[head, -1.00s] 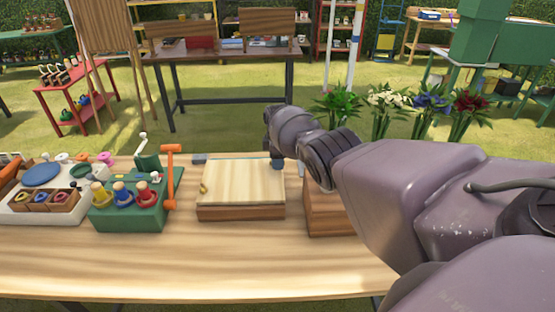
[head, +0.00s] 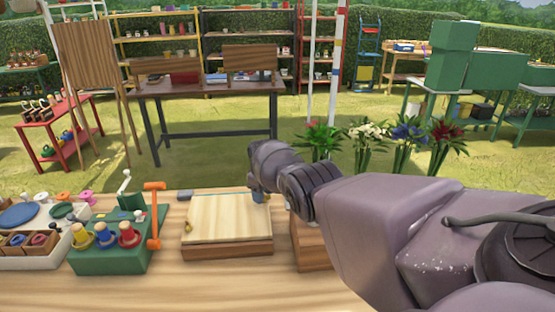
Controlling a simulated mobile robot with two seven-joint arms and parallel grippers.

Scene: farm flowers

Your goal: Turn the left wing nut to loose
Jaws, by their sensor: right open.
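A flower press (head: 226,248), a pale board on a darker wooden block, lies on the table. A small brass piece (head: 187,227), which looks like the left wing nut, is at its left edge near the front. Its angle is too small to read. My right gripper (head: 260,196) is at the far right corner of the press, apart from the brass piece. Its arm comes in from the right. The gripper is open, but its fingers are mostly hidden behind its own wrist. My left gripper is not in view.
A green stand (head: 110,259) with coloured knobs and an orange lever (head: 153,214) stands left of the press. A white tray (head: 65,248) is farther left. A wooden block (head: 309,250) is right of the press, partly hidden by my arm. The table front (head: 190,293) is clear.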

